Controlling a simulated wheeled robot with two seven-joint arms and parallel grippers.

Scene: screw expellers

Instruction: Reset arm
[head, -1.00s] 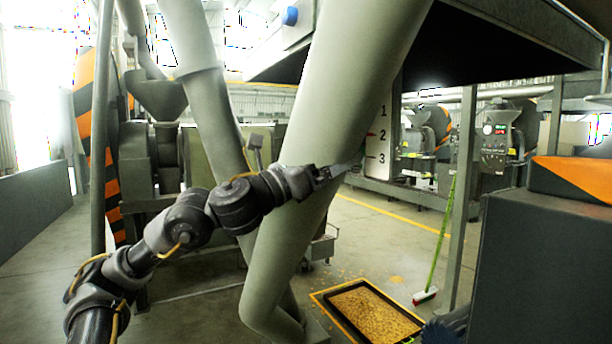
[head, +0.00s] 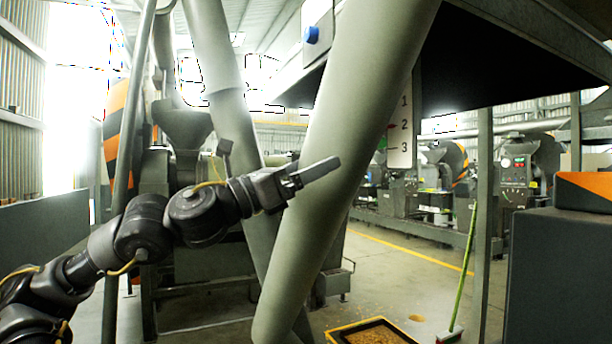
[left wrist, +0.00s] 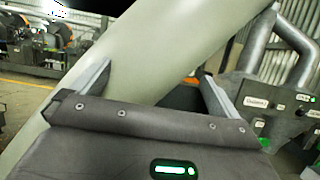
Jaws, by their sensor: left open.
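My left arm comes in from the left in the head view, bent at the elbow and raised. Its gripper (head: 318,172) is in front of the thick grey-green pipe (head: 345,140). In the left wrist view my left gripper (left wrist: 155,80) has its two fingers wide apart with nothing between them. The same pipe (left wrist: 165,50) passes behind the fingers in that view; I cannot tell whether they touch it. My right gripper is not in view.
A dark cabinet (head: 560,270) stands at the right. A tray of yellowish material (head: 375,334) lies on the floor, with a green-handled broom (head: 468,265) to its right. A labelled control panel (left wrist: 270,105) shows in the left wrist view. Open floor (head: 410,285) lies beyond the pipe.

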